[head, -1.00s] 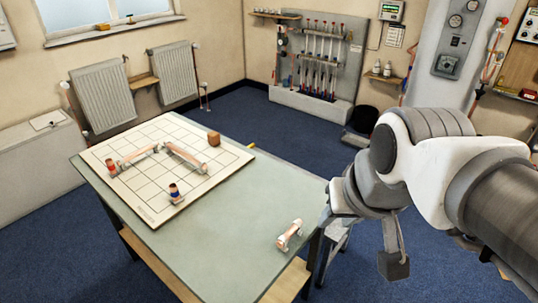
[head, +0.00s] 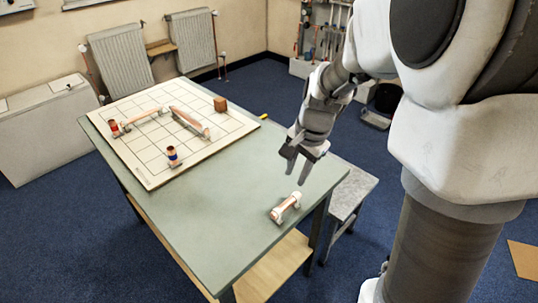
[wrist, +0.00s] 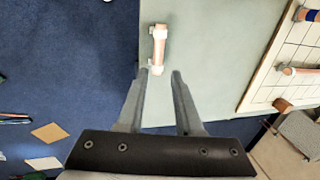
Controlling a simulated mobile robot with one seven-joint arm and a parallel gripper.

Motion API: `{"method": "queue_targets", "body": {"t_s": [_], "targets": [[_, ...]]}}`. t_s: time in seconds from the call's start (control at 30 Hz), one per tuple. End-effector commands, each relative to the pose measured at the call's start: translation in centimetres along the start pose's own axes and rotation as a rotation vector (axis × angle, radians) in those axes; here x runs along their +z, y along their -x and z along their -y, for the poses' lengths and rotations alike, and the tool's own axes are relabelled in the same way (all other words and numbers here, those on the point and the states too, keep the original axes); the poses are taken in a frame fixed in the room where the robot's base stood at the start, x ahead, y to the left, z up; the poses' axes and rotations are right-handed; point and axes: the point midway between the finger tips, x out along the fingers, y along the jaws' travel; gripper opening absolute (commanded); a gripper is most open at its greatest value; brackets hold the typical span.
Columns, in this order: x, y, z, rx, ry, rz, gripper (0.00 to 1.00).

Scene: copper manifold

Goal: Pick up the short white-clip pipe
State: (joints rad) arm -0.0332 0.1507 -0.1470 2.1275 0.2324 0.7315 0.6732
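The short white-clip pipe (head: 285,208) is a copper-coloured piece with white clips at its ends. It lies alone on the green table top (head: 225,220) near the right edge. It also shows in the wrist view (wrist: 158,50), upper middle, just beyond my fingertips. My gripper (head: 294,173) is above the table's right part, a little above and apart from the pipe in the head view.
A white gridded board (head: 150,165) on the table's left holds copper pipes (head: 188,121), a blue-banded fitting (head: 172,156), a red-banded fitting (head: 115,128) and a brown block (head: 220,104). A grey stool (head: 352,190) stands right of the table. The table around the short pipe is clear.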

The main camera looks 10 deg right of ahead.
Motion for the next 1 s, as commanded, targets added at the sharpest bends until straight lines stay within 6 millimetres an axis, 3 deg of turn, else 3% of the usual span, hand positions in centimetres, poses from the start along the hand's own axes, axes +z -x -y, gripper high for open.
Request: {"method": "queue_targets", "body": {"t_s": [0.1, 0.4, 0.77, 1.0], "targets": [[0.1, -3.0, -0.2, 0.005, 0.002, 0.003, 0.34], [0.1, -9.0, -0.2, 0.003, 0.003, 0.002, 0.34], [0.0, -11.5, -0.2, 0.002, 0.004, 0.001, 0.34], [-0.1, -15.1, -0.3, 0.003, 0.003, 0.002, 0.34]]}}
